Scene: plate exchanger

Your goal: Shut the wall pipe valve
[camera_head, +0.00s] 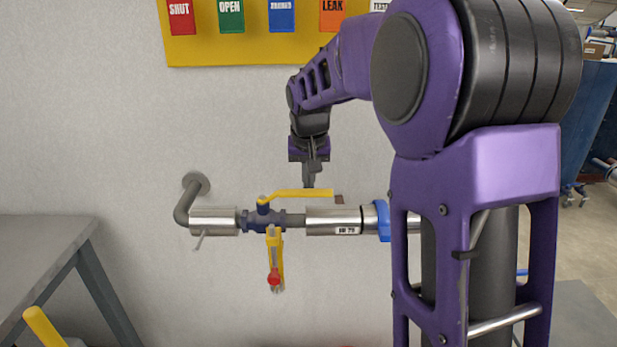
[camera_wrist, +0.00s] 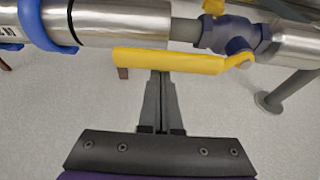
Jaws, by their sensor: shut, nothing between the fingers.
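The wall pipe valve (camera_head: 262,219) has a dark blue body on a horizontal pipe; it also shows at the upper right of the wrist view (camera_wrist: 235,36). Its yellow lever (camera_head: 285,193) lies along the pipe, pointing right in the head view and left in the wrist view (camera_wrist: 190,61). My gripper (camera_head: 311,184) is shut and empty, pointing down over the outer half of the lever. In the wrist view its fingertips (camera_wrist: 161,74) are right at the lever's edge. I cannot tell whether they touch it.
A yellow part with a red knob (camera_head: 274,279) hangs below the valve. A small brown tab (camera_head: 339,199) is by the lever's end. Steel sleeves (camera_head: 333,219) cover the pipe. A yellow board with SHUT (camera_head: 181,17) and OPEN tags is above. A grey table (camera_head: 40,240) stands left.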

